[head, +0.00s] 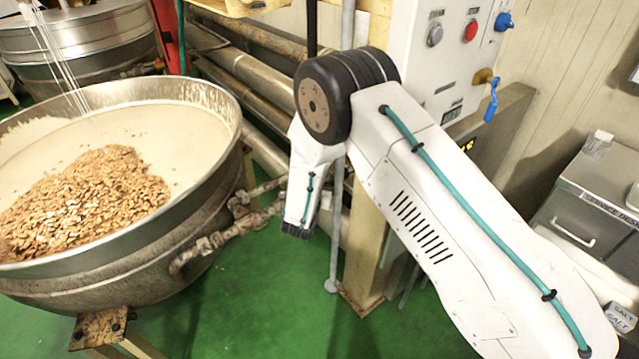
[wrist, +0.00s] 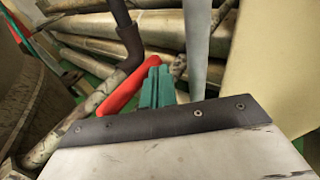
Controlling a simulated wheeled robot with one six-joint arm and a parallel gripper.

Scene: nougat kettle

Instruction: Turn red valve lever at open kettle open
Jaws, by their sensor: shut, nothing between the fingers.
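The open kettle (head: 195,225) is a large steel bowl at the left of the head view, holding a pale mix with a heap of brown nuts. Its pipework (head: 240,222) runs out from its right side. The red valve lever (wrist: 121,92) shows in the wrist view as a slanted red bar, just left of my gripper (wrist: 157,84). My gripper's teal fingers are shut with nothing between them. The fingertips lie close beside the lever; I cannot tell whether they touch it. In the head view I cannot make out the lever or the fingers; my arm covers part of that area.
A control box (head: 440,50) with buttons and a blue-handled valve (head: 491,100) stands behind my arm. Large pipes (head: 225,70) run behind the kettle. A cream post (head: 370,240) and a thin grey pole (head: 335,240) stand close by. Green floor (head: 240,320) is open at the front.

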